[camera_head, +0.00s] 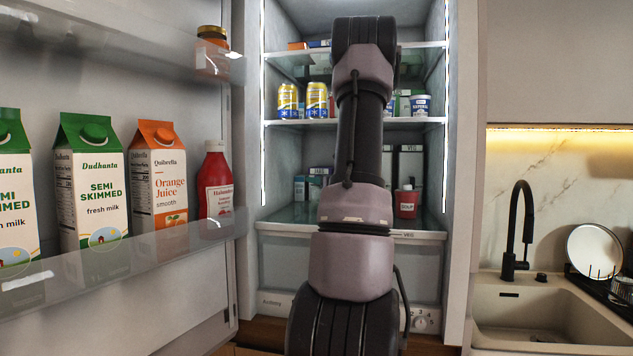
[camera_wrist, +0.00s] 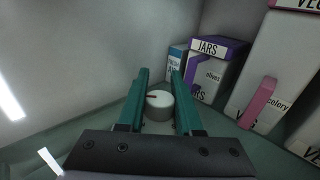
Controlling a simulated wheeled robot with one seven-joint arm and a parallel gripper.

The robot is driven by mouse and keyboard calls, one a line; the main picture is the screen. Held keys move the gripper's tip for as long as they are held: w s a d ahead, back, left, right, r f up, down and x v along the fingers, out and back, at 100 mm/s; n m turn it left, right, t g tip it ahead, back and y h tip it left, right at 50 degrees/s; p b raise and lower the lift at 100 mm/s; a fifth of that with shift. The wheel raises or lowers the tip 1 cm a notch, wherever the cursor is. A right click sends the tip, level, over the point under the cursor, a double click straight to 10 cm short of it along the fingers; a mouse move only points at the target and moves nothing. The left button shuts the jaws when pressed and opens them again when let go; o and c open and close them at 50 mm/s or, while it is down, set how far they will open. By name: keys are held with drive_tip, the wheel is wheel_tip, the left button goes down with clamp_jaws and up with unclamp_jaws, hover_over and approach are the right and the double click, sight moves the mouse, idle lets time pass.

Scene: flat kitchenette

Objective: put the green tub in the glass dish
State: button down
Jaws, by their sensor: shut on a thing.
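In the head view my arm reaches into the fridge and hides my gripper and the tub. I see no glass dish in either view.
Boxes, one a purple JARS box (camera_wrist: 206,70), stand close to the right of my gripper. A red soup cup (camera_head: 406,203) stands on the lower shelf. Yellow cans (camera_head: 317,101) are on the shelf above. The open door with cartons (camera_head: 90,185) is at left, a sink (camera_head: 540,312) at right.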

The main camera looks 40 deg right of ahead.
drive_tip(key=shift+f, duration=0.1)
drive_tip(key=c, duration=0.6)
unclamp_jaws()
drive_tip(key=shift+s, duration=0.1)
drive_tip(key=s, duration=0.8)
drive_tip(key=s+a, duration=0.1)
drive_tip(key=s, duration=0.2)
drive_tip(key=shift+s, duration=0.4)
